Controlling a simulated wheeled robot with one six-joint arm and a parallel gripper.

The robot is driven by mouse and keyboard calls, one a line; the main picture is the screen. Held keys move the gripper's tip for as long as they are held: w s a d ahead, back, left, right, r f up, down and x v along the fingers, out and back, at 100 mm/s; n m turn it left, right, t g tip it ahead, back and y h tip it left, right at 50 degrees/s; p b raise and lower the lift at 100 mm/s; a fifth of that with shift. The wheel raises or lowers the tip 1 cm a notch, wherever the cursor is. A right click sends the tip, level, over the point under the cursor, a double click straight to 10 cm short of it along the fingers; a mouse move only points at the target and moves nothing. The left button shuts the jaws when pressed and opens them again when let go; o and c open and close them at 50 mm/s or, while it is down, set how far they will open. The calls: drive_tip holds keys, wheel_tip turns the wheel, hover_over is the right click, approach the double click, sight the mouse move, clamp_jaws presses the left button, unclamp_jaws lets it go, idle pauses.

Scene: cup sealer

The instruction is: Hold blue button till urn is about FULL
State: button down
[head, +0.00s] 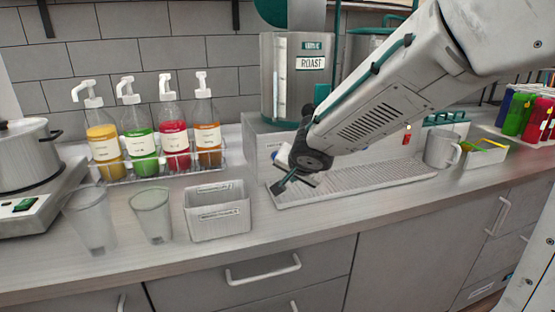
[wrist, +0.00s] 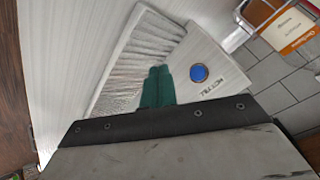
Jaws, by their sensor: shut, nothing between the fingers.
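The metal urn (head: 268,80) stands on a pale base unit behind the counter's middle, with a "ROAST" label and a light vertical gauge strip (head: 281,82); I cannot tell its fill level. The round blue button (wrist: 199,73) sits on the white panel in the wrist view, above small dark lettering. My gripper (head: 280,187) hangs in front of the base unit, over the left end of the drip tray (head: 415,176). Its green fingers (wrist: 158,84) are shut, empty, and appear left of the button, apart from it in that view.
Several pump bottles (head: 144,145) stand in a rack at the left. Two clear cups (head: 153,216) and a grey bin (head: 219,222) stand on the front counter. A grey mug (head: 441,149) is right of the drip tray. A pot (head: 25,150) sits far left.

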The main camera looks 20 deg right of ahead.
drive_tip(key=shift+w, duration=0.1)
drive_tip(key=shift+w, duration=4.25)
drive_tip(key=shift+w, duration=0.1)
drive_tip(key=shift+w, duration=0.35)
drive_tip(key=shift+w, duration=0.55)
idle(2.7)
